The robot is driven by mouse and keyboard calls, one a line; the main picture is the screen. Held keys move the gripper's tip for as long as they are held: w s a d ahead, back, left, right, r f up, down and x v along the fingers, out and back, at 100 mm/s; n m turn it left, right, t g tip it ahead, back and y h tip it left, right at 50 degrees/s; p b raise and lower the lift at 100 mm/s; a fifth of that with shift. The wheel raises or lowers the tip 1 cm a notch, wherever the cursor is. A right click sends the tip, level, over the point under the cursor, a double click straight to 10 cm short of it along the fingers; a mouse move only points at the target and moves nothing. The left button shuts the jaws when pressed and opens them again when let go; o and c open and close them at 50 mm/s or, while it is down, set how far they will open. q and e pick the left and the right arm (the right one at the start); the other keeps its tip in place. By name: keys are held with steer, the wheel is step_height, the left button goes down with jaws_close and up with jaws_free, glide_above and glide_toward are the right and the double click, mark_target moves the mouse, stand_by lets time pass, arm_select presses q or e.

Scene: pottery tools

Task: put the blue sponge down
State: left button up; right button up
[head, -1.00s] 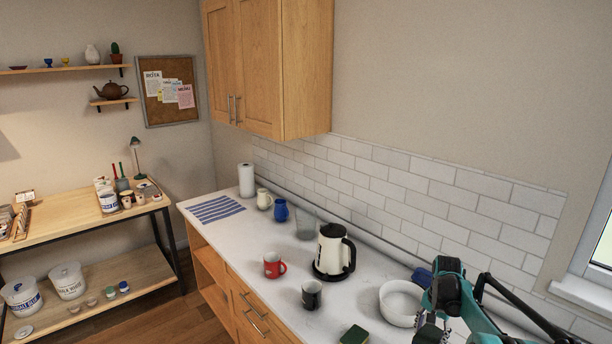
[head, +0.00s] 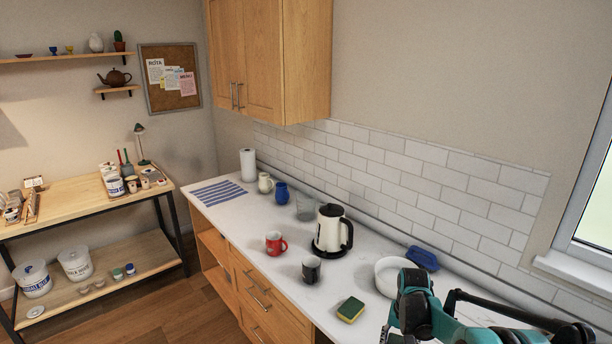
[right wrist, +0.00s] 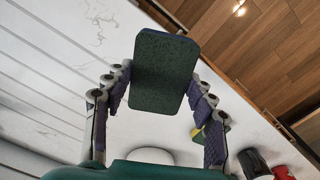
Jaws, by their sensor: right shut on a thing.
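In the right wrist view my right gripper (right wrist: 160,82) is shut on a dark green slab (right wrist: 165,70), held between both fingers. The held slab cannot be made out there. My left gripper is not in view.
A green and yellow sponge (head: 350,309) lies on the white counter (head: 315,315). A white bowl (head: 387,277) and a blue dish-like thing (head: 422,258) stand behind my right arm. A black mug (head: 311,270), red mug (head: 275,244) and kettle (head: 328,232) stand further left.

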steer(key=s+a+f+n, duration=0.2)
steer(key=s+a+n, duration=0.3)
steer(key=s+a, duration=0.45)
arm_select(q)
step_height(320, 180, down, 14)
steer(key=b, duration=1.4)
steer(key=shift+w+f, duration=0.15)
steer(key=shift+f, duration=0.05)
arm_select(e)
step_height(320, 180, down, 14)
steer(key=s+d, duration=0.1)
steer(key=shift+s+d, duration=0.2)
steer(key=shift+s, duration=0.1)
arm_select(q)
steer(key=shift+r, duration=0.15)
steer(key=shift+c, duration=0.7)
arm_select(e)
steer(key=shift+r, duration=0.2)
